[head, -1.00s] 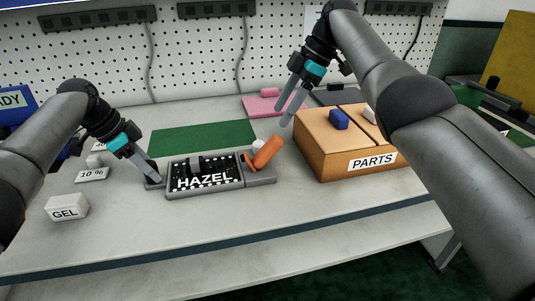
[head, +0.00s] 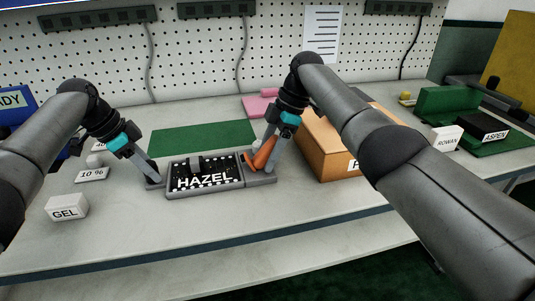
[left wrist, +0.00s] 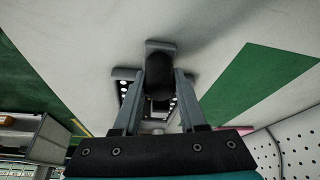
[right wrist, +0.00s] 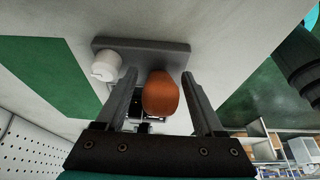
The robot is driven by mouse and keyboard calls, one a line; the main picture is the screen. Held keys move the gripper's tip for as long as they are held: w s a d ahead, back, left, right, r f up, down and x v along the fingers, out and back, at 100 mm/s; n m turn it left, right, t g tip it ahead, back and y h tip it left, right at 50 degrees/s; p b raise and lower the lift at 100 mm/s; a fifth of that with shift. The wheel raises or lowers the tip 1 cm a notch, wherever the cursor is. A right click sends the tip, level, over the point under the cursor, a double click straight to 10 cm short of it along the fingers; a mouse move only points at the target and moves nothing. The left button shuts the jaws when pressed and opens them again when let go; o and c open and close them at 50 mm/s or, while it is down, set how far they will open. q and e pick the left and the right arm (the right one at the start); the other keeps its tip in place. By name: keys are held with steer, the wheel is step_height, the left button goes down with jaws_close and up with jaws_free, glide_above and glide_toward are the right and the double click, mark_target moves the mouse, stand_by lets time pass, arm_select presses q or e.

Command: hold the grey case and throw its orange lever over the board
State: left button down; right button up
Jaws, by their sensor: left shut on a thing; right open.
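The grey case (head: 260,180) lies on the bench with a black board (head: 205,172) in it, above a white HAZEL label. The orange lever (head: 263,154) stands tilted at the case's right end; it also shows in the right wrist view (right wrist: 160,94). My left gripper (head: 153,181) is shut on the case's left end, where a dark knob (left wrist: 159,76) sits between its fingers. My right gripper (head: 262,163) is open, its fingers on either side of the lever with gaps visible. A white round piece (right wrist: 106,66) sits beside the lever.
A brown PARTS box (head: 330,157) stands close right of my right gripper. A green mat (head: 200,138) lies behind the case. A GEL block (head: 66,207) and a 10 % block (head: 92,175) are at left. The bench front is clear.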

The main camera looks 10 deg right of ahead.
steer(key=shift+a+f, duration=0.1)
steer(key=shift+f, duration=0.15)
jaws_close()
stand_by(0.5)
stand_by(0.9)
